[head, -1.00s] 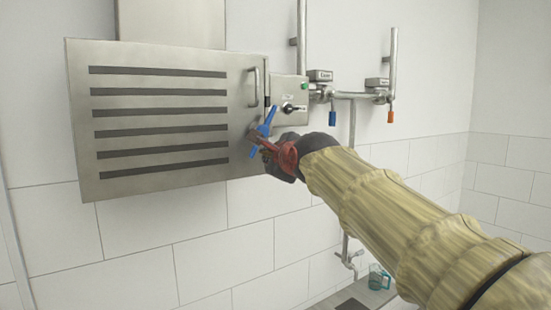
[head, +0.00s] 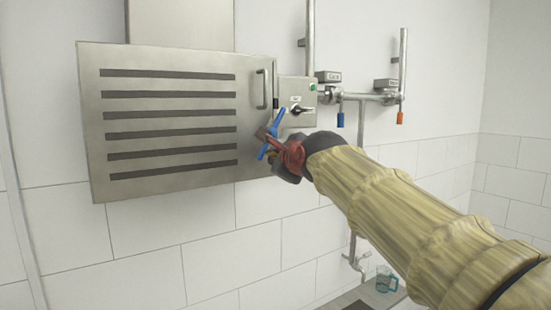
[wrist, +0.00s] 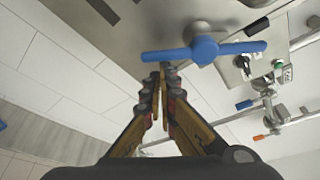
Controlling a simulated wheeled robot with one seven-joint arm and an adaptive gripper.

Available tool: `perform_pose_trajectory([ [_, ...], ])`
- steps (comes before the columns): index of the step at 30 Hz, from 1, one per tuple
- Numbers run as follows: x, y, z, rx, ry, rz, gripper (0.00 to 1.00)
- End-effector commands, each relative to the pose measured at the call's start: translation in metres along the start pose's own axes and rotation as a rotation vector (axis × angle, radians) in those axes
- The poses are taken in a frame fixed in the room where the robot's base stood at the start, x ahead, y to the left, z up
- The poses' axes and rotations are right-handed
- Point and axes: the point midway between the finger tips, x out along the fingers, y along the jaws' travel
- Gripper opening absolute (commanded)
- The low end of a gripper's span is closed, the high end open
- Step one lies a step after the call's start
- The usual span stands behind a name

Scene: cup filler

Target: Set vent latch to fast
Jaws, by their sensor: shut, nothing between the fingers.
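The vent latch is a blue two-armed handle (head: 279,118) at the lower right of a slotted steel vent panel (head: 240,190). In the head view it stands steeply tilted, upper end to the right, and my fingers hide its middle. In the wrist view the latch (wrist: 203,50) spans the picture's top, with a round hub and an arm to each side. My gripper (wrist: 162,68) is shut and empty, its tips close by the left arm of the latch; I cannot tell whether they touch. My gripper (head: 268,138) also shows in the head view. No fast marking is legible.
A steel handle (head: 265,88) stands above the latch. To its right are a control box (head: 297,92) with a black knob and green button, and pipes (head: 362,97) with blue and orange valve levers. A teal jug (head: 385,280) stands low at right.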

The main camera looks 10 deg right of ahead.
Motion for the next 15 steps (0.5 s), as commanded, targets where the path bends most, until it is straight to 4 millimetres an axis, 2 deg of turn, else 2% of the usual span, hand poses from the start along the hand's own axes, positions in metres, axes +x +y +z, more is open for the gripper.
perform_pose_trajectory([
  [15, -0.004, 0.001, 0.011, 0.164, 0.0, 0.058, 0.0],
])
